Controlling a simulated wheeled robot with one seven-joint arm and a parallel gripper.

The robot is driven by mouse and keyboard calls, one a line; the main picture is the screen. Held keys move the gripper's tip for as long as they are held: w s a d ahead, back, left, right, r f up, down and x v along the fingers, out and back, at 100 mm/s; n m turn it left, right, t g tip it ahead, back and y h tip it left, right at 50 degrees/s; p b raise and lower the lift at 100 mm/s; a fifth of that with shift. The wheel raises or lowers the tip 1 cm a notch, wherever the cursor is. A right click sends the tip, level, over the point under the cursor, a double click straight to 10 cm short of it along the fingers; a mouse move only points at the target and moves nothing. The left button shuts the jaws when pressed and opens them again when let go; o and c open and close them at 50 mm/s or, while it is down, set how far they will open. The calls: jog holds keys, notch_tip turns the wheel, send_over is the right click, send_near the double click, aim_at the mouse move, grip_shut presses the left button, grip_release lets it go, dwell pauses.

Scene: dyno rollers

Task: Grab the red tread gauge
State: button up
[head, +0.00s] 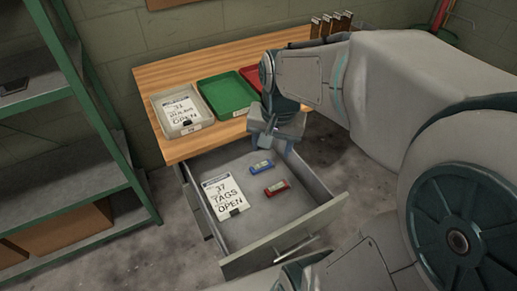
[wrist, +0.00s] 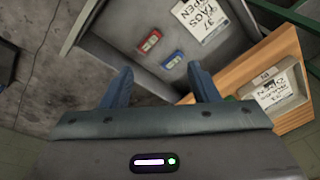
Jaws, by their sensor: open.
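The red tread gauge (head: 277,187) lies flat in the open drawer, near its right side in the head view. A blue gauge (head: 261,167) lies just behind it, apart from it. In the wrist view the red gauge (wrist: 149,41) is beyond my gripper, with the blue gauge (wrist: 172,60) to its right. My gripper (wrist: 163,82) is open, with blue fingers spread and nothing between them. In the head view it (head: 270,143) is above the back of the drawer, apart from both gauges; its fingertips are partly hard to make out there.
A white card (head: 222,194) reading "37 TAGS OPEN" lies at the drawer's left. Grey drawer walls (head: 268,251) surround the gauges. On the wooden bench (head: 158,82) stand a grey tray (head: 202,117), a green tray (head: 227,92) and a red tray (head: 250,75). A green-framed shelf (head: 110,115) stands left.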

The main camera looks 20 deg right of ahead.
jog(key=w+d+f+m+g+b, duration=0.1)
jog(key=w+d+f+m+b, duration=0.1)
jog(key=w+f+m+b, duration=0.3)
jog(key=w+d+f+m+b, duration=0.1)
jog(key=d+f+b, duration=0.15)
jog(key=f, duration=0.45)
jog(key=w+d+f+m+g+b, duration=0.1)
jog(key=w+d+f+m+b, duration=0.1)
jog(key=w+f+m+b, duration=0.25)
jog(key=b, duration=0.3)
send_over(278, 187)
jog(key=shift+n, duration=0.45)
jog(key=f, duration=1)
jog(key=shift+w+a, duration=0.1)
jog(key=shift+w, duration=0.2)
jog(key=shift+s+f+b, duration=0.15)
jog(key=shift+f+b, duration=0.55)
jog(key=shift+f, duration=0.65)
jog(key=shift+s+f+b, duration=0.1)
jog(key=shift+f+b, duration=0.6)
jog(key=shift+f, duration=0.65)
jog(key=shift+r, duration=0.1)
jog(key=c, duration=1.1)
